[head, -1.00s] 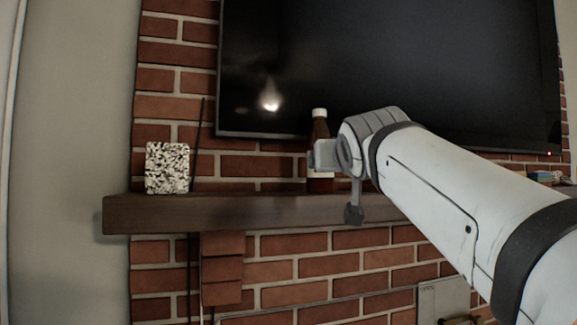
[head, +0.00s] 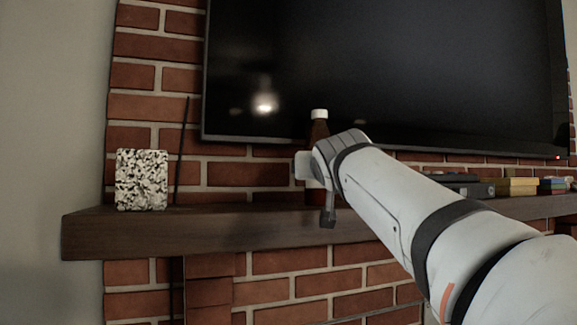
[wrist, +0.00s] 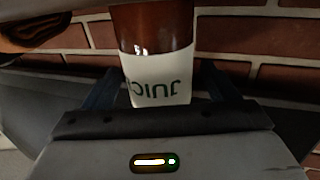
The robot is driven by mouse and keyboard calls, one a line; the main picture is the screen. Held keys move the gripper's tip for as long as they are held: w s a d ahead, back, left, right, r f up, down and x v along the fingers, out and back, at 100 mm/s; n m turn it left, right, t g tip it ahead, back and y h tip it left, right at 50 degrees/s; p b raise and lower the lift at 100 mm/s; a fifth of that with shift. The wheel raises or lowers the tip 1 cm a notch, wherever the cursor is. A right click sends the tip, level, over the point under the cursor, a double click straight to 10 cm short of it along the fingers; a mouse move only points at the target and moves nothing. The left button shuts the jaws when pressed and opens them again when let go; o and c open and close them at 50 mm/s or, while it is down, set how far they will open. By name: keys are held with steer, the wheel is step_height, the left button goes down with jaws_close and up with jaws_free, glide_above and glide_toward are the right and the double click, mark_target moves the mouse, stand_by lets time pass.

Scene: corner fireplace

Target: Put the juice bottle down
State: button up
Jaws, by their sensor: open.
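The juice bottle (head: 319,130) is dark red-brown with a white cap and stands upright at the wooden mantel (head: 200,232), in front of the brick wall. In the wrist view the bottle's white label (wrist: 158,80) with dark lettering shows upside down between the two dark fingers of my gripper (wrist: 157,95). The jaws are open around the bottle.
A black-and-white speckled block (head: 141,180) stands on the mantel at the left, with a thin dark stick (head: 182,150) beside it. A large television (head: 400,70) hangs above. Boxes and small items (head: 516,187) lie on the mantel at the right.

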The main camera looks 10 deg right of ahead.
steer(key=w, duration=0.2)
steer(key=shift+w+d+p, duration=0.15)
steer(key=shift+w+p, duration=0.15)
steer(key=shift+w, duration=0.1)
steer(key=shift+s, duration=0.25)
steer(key=shift+c, duration=0.4)
steer(key=shift+w, duration=0.15)
steer(key=c, duration=1.3)
steer(key=shift+c, duration=1.1)
steer(key=shift+r, duration=0.15)
